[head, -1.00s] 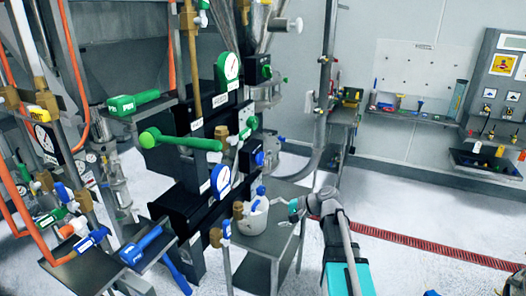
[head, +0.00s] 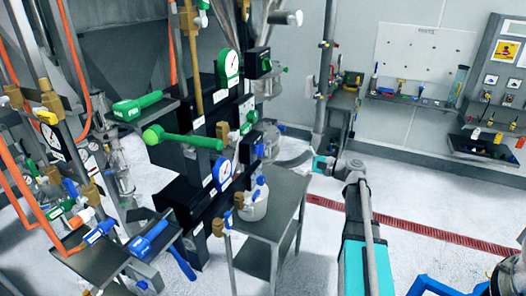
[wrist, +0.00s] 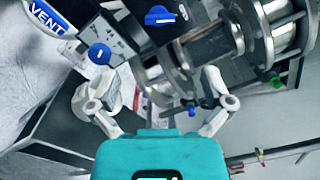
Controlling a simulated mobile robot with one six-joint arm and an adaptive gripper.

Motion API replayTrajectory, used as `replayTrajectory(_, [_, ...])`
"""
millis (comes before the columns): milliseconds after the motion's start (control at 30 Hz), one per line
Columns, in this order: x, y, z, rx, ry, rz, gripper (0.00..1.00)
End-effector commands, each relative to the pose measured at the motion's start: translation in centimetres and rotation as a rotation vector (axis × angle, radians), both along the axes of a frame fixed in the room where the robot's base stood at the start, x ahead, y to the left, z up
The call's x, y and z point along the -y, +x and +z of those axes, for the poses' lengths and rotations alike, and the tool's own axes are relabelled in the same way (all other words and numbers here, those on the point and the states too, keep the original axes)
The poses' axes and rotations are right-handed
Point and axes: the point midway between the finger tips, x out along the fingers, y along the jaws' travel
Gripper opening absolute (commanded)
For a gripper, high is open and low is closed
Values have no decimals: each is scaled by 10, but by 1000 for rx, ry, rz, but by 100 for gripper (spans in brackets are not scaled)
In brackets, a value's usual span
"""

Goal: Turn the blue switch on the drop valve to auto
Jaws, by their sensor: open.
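A blue switch (head: 259,150) sits on a black box on the valve stand, left of my gripper in the head view. In the wrist view a blue knob (wrist: 160,16) sits on a dark face near the top edge, beyond my fingers. A second, rounder blue part (wrist: 99,53) shows at the upper left. I cannot read any auto mark. My gripper (wrist: 163,103) has its two fingers spread wide with nothing held. In the head view its teal body (head: 321,164) is right of the black box and apart from it; its fingertips are too small to make out.
A white jug (head: 254,204) stands on a grey cart (head: 272,220) below the switch. A blue gauge (head: 222,174) and a green lever (head: 180,138) are on the stand to the left. A metal pipe assembly (wrist: 210,45) crosses the wrist view.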

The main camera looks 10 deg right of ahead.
Motion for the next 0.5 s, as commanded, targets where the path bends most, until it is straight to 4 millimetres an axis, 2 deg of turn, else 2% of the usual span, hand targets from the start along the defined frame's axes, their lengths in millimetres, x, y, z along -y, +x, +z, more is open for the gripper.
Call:
replayTrajectory(267, [-11, 8, 0, 0, 0, 1, 100])
replayTrajectory(500, [-33, 25, 0, -1, -1, 2, 100])
